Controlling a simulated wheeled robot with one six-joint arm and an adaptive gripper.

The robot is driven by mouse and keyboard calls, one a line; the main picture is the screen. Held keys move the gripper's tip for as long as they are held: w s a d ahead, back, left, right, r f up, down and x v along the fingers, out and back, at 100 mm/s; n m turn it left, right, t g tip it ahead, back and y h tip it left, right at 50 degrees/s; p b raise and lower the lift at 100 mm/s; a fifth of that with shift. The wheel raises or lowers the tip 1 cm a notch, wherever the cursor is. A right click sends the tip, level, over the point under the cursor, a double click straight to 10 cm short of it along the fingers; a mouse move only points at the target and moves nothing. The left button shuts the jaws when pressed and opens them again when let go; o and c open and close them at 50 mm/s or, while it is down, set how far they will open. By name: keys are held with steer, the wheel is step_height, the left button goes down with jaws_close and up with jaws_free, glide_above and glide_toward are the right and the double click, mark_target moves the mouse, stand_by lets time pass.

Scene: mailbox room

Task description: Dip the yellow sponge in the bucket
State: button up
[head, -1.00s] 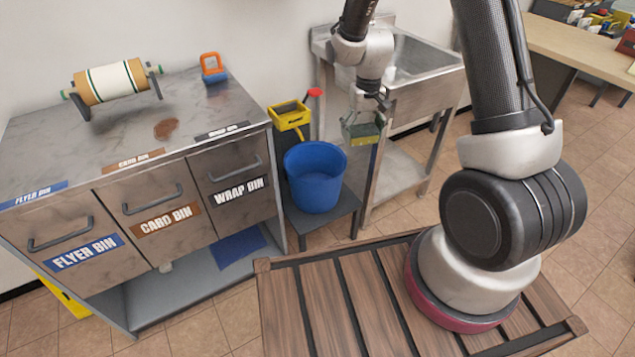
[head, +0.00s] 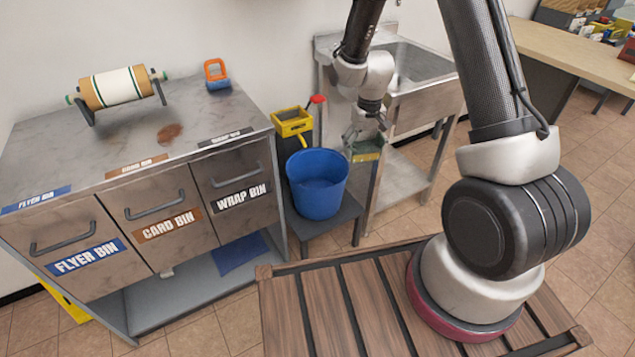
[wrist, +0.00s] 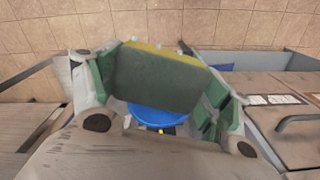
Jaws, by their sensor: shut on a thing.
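The yellow sponge (head: 366,156) has a dark green scouring side and is held in my gripper (head: 366,142). In the wrist view the sponge (wrist: 158,80) spans the space between the two green-padded fingers of my gripper (wrist: 160,88). The blue bucket (head: 317,184) stands on a low dark stand. The sponge is to the right of the bucket, near the height of its rim in the head view, and apart from it there. In the wrist view the bucket (wrist: 157,114) shows partly behind the sponge. The bucket's bottom and contents are not clear.
A metal cabinet (head: 100,150) with labelled drawers stands left of the bucket. A yellow container (head: 293,122) is behind the bucket. A steel sink (head: 425,72) is to the right. A brown stain (head: 170,132) and an orange-handled blue tool (head: 216,73) are on the cabinet top.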

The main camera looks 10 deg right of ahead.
step_height(320, 180, down, 21)
stand_by(1.7)
stand_by(2.0)
step_height(320, 180, up, 4)
stand_by(0.4)
stand_by(0.5)
